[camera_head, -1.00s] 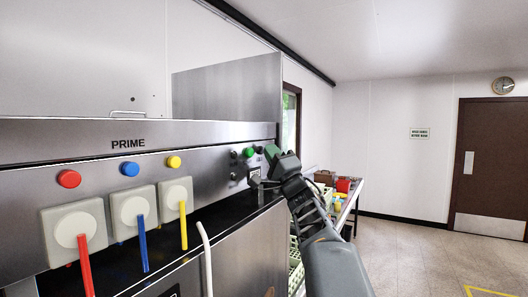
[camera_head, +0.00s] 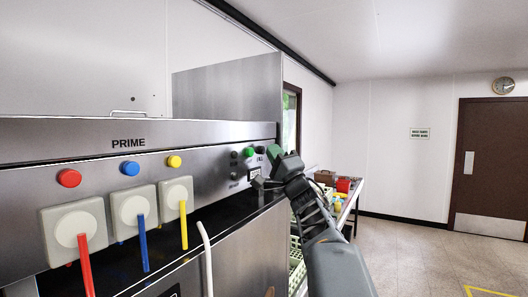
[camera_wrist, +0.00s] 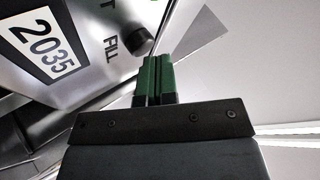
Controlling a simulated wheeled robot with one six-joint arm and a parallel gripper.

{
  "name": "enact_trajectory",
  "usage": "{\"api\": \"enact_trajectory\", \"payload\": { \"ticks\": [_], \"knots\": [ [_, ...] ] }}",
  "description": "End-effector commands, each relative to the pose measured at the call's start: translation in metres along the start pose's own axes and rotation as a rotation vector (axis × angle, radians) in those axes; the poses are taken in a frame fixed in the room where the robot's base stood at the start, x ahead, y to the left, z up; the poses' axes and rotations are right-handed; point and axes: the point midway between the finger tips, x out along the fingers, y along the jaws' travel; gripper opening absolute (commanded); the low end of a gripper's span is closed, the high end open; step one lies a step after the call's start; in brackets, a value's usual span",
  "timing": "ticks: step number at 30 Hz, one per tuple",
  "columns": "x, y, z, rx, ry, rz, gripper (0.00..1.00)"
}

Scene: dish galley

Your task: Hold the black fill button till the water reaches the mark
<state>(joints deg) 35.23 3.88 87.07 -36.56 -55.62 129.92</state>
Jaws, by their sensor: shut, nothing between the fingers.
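The black fill button (camera_wrist: 140,40) shows in the wrist view as a round knob beside the word FILL on the steel panel. My gripper (camera_wrist: 157,64) has its green-tipped fingers closed together, just below and to the right of the button in that view. I cannot tell whether they touch it. In the head view my gripper (camera_head: 273,152) is at the right end of the panel, near the FILL lettering, and the fill button is hidden or too small to tell there. No water or level mark can be made out in either view.
A plate reading 2035 (camera_wrist: 41,43) is beside the FILL lettering. A green button (camera_head: 250,152) and dark buttons (camera_head: 234,154) are left of my gripper. Red (camera_head: 69,178), blue (camera_head: 130,168) and yellow (camera_head: 174,162) buttons are further left. A cluttered table is behind my arm.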

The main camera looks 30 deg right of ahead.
Motion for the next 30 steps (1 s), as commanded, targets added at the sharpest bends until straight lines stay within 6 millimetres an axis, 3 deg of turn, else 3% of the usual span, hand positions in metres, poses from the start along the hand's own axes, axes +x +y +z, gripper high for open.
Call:
{"api": "enact_trajectory", "payload": {
  "ticks": [17, 30],
  "knots": [
    [-0.008, -0.006, -0.006, -0.002, 0.001, 0.000, 0.00],
    [-0.035, -0.026, -0.026, -0.004, 0.002, -0.001, 0.00]
  ]
}}
